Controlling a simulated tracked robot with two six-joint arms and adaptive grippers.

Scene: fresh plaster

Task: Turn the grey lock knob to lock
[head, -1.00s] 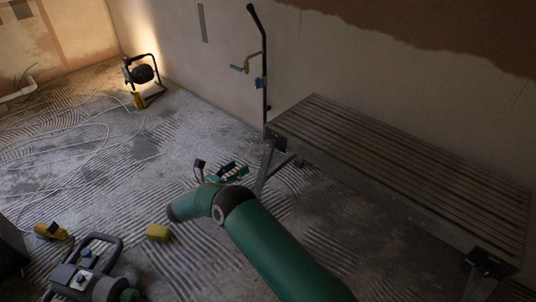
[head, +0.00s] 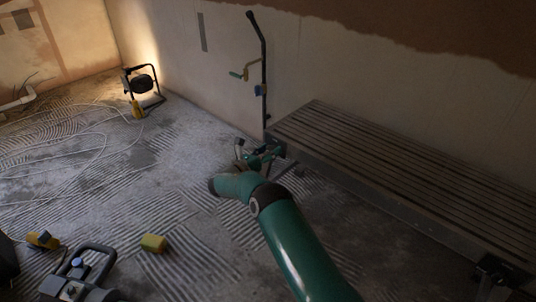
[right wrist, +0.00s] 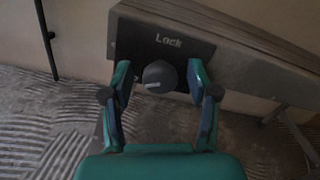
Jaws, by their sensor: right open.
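The grey lock knob (right wrist: 160,76) is round and dark, with a pale pointer mark toward its left side. It sits on a dark plate (right wrist: 182,52) with the word "Lock" above the knob. In the right wrist view my right gripper (right wrist: 159,82) is open, one finger on each side of the knob, with visible gaps to it. In the head view my right gripper (head: 262,156) is at the near left end of the slatted bench (head: 400,180), and the knob cannot be made out there. My left gripper is not in view.
A dark upright pole (head: 264,75) stands against the wall behind the bench's left end. A yellow block (head: 153,243) and a machine with a handle (head: 80,275) are on the floor at lower left. A lamp (head: 140,85) stands by the far wall, with cables on the floor.

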